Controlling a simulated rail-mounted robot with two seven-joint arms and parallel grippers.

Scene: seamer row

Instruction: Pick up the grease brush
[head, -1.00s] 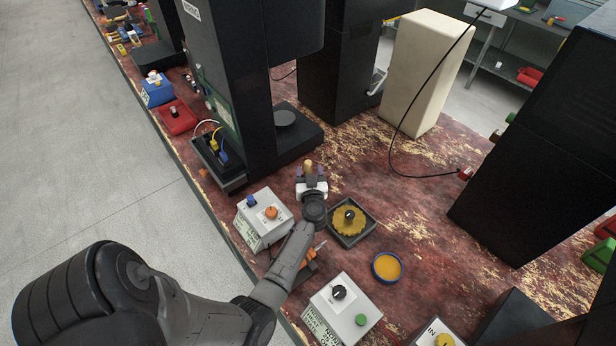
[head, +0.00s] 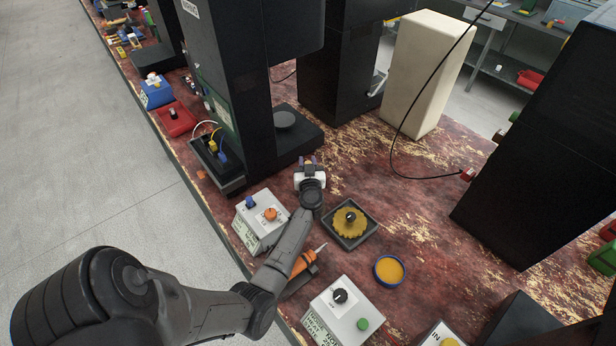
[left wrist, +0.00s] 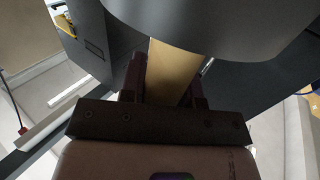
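My left gripper (head: 307,163) is above the worn red bench, in front of the tall black machine. In the left wrist view, its dark fingers (left wrist: 160,88) stand on both sides of a flat tan piece, which looks like the handle of the grease brush (left wrist: 172,70). The fingers appear closed on it. A large grey rounded shape covers the far end of the piece, and no bristles can be made out. In the head view, the fingers mostly hide the brush. My right gripper is in neither view.
A grey control box (head: 262,220) stands left of my forearm, and an orange tool (head: 303,262) lies beside it. Black machines (head: 225,80) rise behind.

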